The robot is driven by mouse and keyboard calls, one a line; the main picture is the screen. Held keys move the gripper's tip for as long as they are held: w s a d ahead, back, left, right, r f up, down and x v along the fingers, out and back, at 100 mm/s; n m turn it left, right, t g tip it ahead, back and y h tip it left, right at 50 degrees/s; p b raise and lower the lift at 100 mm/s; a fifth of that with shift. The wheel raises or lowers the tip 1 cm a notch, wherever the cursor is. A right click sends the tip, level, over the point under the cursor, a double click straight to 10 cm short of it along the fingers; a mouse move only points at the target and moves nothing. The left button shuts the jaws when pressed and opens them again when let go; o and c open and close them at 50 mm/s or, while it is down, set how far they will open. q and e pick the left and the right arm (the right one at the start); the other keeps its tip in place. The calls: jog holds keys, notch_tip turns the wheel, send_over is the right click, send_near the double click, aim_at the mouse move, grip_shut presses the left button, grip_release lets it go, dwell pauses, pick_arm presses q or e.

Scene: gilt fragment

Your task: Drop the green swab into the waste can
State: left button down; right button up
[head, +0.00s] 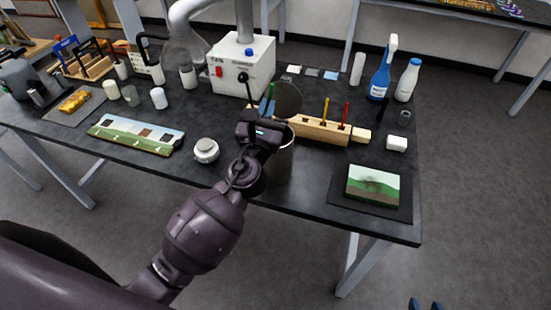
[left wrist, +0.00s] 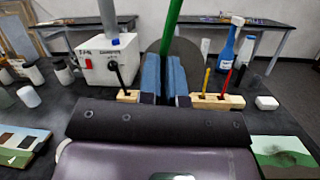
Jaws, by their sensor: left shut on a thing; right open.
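My left gripper (head: 264,124) is shut on the green swab (head: 270,92) and holds it upright, above or close to the waste can. The swab also rises between the blue fingers in the left wrist view (left wrist: 171,28). The waste can (head: 281,165) stands at the table's front edge, partly hidden behind my left arm. Its round dark lid (head: 288,98) stands raised behind the gripper. The can's opening is mostly hidden. The blue fingertips of my right gripper (head: 425,303) show at the bottom edge, apart and empty, well away from the table.
A wooden rack (head: 314,131) with a yellow and a red swab stands right of the can. A white fume extractor box (head: 238,68) is behind. A white jar (head: 206,150) stands left. A small landscape painting (head: 373,186) lies at the right front.

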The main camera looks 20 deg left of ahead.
pick_arm(q)
jog(key=shift+f+b, duration=0.8)
jog(key=shift+f, duration=0.25)
pick_arm(e)
jog(key=shift+w+f, duration=0.45)
jog(key=shift+w, duration=0.15)
jog(key=shift+r, duration=0.1)
pick_arm(q)
jog(key=c, duration=1.2)
grip_release()
jog(key=b+v, duration=0.2)
jog(key=v, duration=0.8)
jog(key=shift+s, duration=0.35)
pick_arm(e)
jog(key=shift+w+a+f, duration=0.1)
jog(key=shift+w+f, duration=0.1)
jog(key=shift+f, duration=0.85)
